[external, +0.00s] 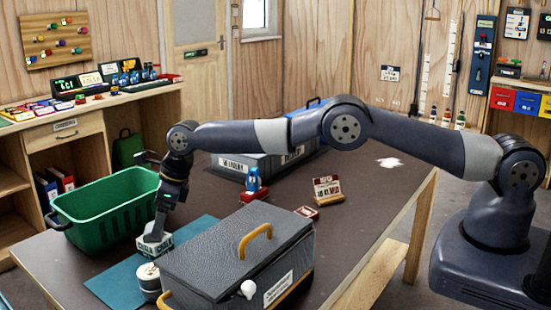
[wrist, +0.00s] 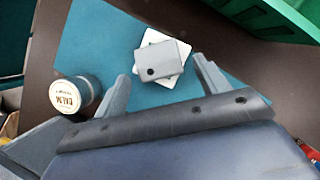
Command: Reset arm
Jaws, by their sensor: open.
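My gripper (external: 158,228) points down over the teal mat (external: 110,285), between the green basket and the grey lidded box. In the wrist view its two fingers (wrist: 163,78) are spread apart with nothing held. A small pale block with a grey top (wrist: 163,62) lies on the mat just ahead of and between the fingertips. In the external view this white and green block (external: 155,246) sits right below my gripper; I cannot tell whether they touch. A round white-lidded jar (wrist: 75,95) stands left of the fingers.
The green basket (external: 105,213) stands close to the left of my gripper. The grey box with an orange handle (external: 235,250) is close on the right. A blue and red item (external: 254,187), a small sign (external: 327,190) and a toolbox (external: 265,168) stand farther back. The table's right side is mostly clear.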

